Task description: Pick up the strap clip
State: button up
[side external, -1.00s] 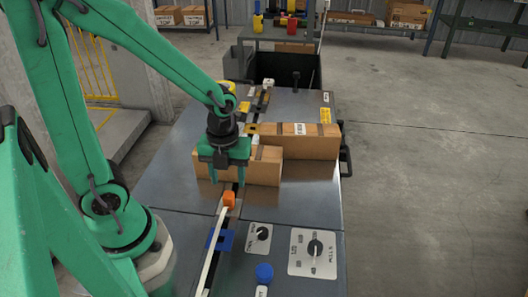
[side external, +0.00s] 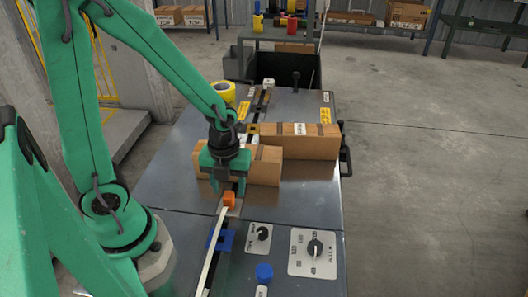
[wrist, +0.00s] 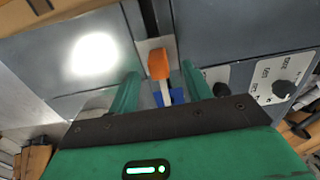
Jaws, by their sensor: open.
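An orange clip (side external: 229,199), which I take as the strap clip, sits at the upper end of a pale strap (side external: 211,258) on the metal bench. My gripper (side external: 228,189) is open just above and behind the clip, fingers pointing down. In the wrist view the orange clip (wrist: 158,65) shows between the fingertips of my gripper (wrist: 160,70), with a visible gap on each side. The strap runs from it down behind the gripper body, past a blue piece (wrist: 178,96).
Cardboard boxes (side external: 265,166) (side external: 300,142) stand just behind the gripper. A yellow tape roll (side external: 225,90) is farther back. A dial panel (side external: 312,252), a smaller knob plate (side external: 258,238) and a blue knob (side external: 264,273) lie in front, to the right of the strap.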

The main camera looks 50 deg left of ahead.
aim_at(228, 194)
jog(key=shift+s+f, duration=0.15)
jog(key=shift+f, duration=2.2)
jog(key=c, duration=1)
